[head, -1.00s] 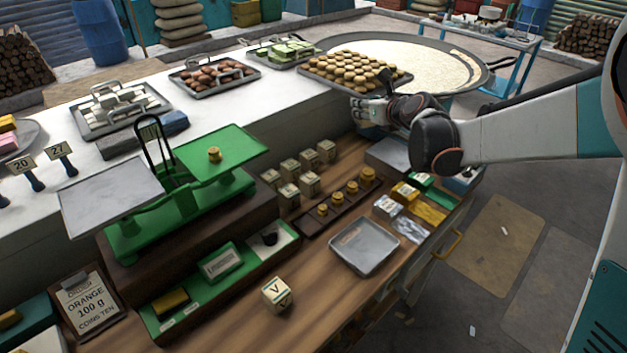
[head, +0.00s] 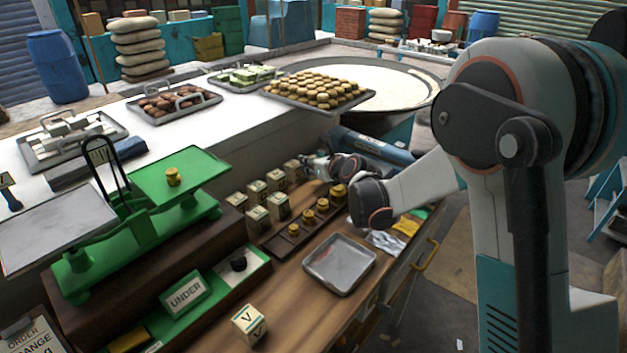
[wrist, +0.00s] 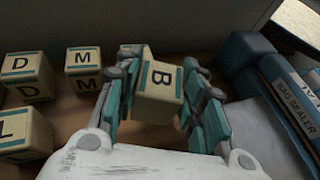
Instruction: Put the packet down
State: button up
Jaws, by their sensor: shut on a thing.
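A cream cube packet (wrist: 160,82) with teal bands and a letter B sits between the fingers of my gripper (wrist: 162,95) in the wrist view. The fingers are shut on its two sides. Wooden bench top shows around it, but I cannot tell whether its base touches the wood. In the head view my gripper (head: 314,163) is low at the back of the bench, at the far end of the packet rows; the held packet is hard to make out there. Other packets, marked D (wrist: 27,75), M (wrist: 83,68) and L (wrist: 24,136), stand to the left in the wrist view.
A bag sealer (wrist: 292,103) lies close on the right in the wrist view. Brass weights (head: 322,205) stand in a rack before the packets. An empty metal tray (head: 340,263), a V packet (head: 249,325) and a green balance scale (head: 130,232) are nearer. The counter wall rises behind.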

notch_tip(320, 180, down, 5)
jog(key=shift+r+b, duration=0.1)
jog(key=shift+b, duration=0.7)
jog(key=o, duration=1.2)
jog(key=shift+r, duration=0.15)
jog(key=p+v, duration=0.3)
jog(key=v, duration=0.9)
jog(key=shift+s, duration=0.1)
